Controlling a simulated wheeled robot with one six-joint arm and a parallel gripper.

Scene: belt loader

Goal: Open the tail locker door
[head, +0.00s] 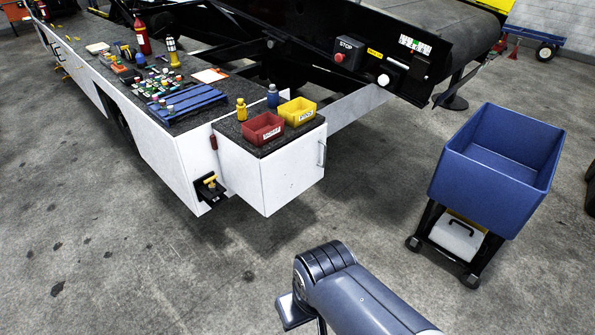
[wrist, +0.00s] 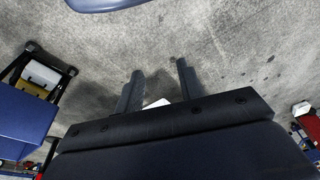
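The tail locker (head: 262,178) is the white box at the near end of the long white side cabinet, under a dark speckled top. Its door (head: 307,166) is the right-hand end face, seen at a steep angle, and looks shut. In the head view my arm is low in front, well apart from the locker.
A red bin (head: 263,129) and a yellow bin (head: 297,111) stand on the locker top. A blue tub (head: 490,165) on a dark wheeled cart stands at the right. A black bracket with a yellow part (head: 209,186) juts from the cabinet. Floor between locker and cart is clear.

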